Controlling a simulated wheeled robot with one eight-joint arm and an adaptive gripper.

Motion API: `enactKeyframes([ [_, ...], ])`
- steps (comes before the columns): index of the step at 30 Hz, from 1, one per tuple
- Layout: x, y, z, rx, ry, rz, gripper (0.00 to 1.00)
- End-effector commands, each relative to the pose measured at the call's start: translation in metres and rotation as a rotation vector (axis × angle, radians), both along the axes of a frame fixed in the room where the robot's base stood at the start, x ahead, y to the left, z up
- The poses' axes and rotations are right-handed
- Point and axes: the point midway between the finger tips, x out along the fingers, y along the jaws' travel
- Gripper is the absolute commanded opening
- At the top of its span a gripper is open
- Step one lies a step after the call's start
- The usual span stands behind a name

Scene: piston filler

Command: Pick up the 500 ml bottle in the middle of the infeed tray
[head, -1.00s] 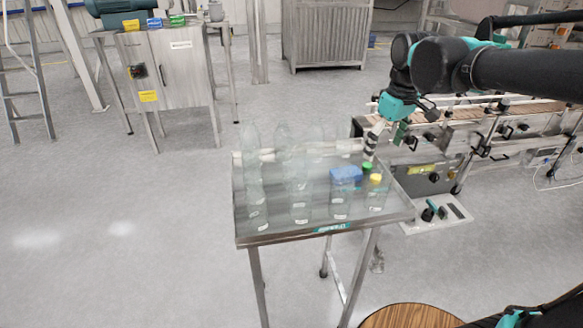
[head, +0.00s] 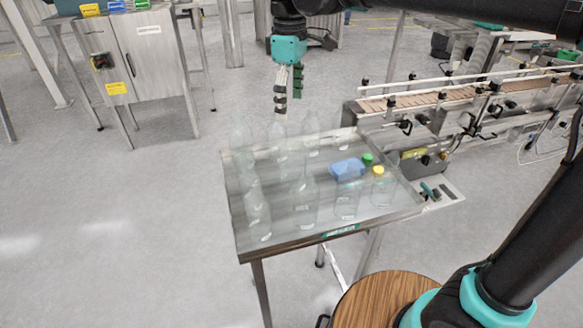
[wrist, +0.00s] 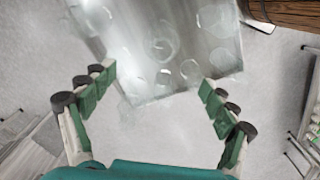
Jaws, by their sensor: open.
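Several clear, see-through bottles stand on the metal infeed tray (head: 395,207), a table-like stand in the head view. A bottle near the middle of the group (head: 303,185) overlaps its neighbours, so its outline is faint. In the wrist view, the bottles show from above as pale rings, and one large ring (wrist: 160,43) lies near the tray's middle. My gripper (head: 288,101) hangs above the tray's back edge, fingers pointing down, apart from the bottles. In the wrist view my gripper (wrist: 157,80) is open and empty, with its fingers wide apart.
A blue object (head: 347,169), a green cap (head: 367,159) and a yellow cap (head: 378,171) are at the tray's right. A conveyor (head: 430,98) stands behind right. A round wooden top (head: 375,300) is at front. A grey cabinet (head: 140,62) stands back left.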

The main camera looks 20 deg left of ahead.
Motion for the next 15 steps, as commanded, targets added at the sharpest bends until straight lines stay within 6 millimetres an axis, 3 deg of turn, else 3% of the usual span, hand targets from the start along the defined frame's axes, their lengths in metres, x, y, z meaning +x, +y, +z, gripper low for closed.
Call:
enactKeyframes([
  [9, 0.0, -0.001, -0.061, 0.0, 0.0, -0.002, 0.86],
  [15, 0.0, -0.001, -0.077, 0.0, 0.0, -0.002, 0.86],
])
